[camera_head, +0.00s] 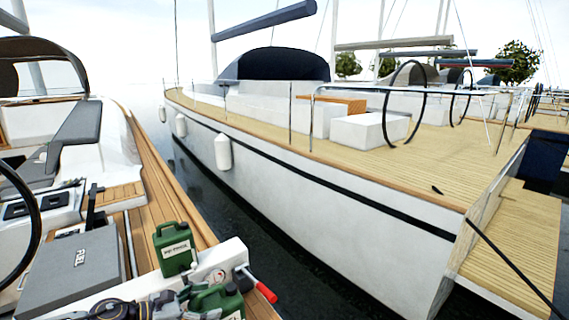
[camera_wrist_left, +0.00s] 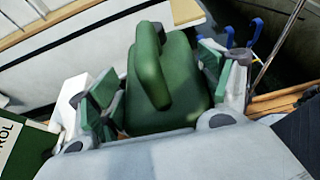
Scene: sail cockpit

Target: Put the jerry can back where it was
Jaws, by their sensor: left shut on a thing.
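A green jerry can (camera_head: 221,299) is at the bottom of the head view, partly covered by my left gripper (camera_head: 187,296). In the left wrist view the green jerry can (camera_wrist_left: 165,95) lies between the two green-padded fingers of the left gripper (camera_wrist_left: 158,76), which is shut on it. Its raised handle points up the picture. A second green jerry can (camera_head: 174,248) with a white label stands upright on the deck just behind it. A labelled green can side (camera_wrist_left: 15,150) shows at the left edge of the wrist view. My right gripper is not in view.
A grey box (camera_head: 80,265) with lettering stands left of the cans. A red-handled crank (camera_head: 260,286) juts from the white ledge (camera_head: 225,258) on the right. Dark water (camera_head: 290,265) separates this deck from the neighbouring white boat (camera_head: 330,190). A black wheel rim (camera_head: 35,225) is at left.

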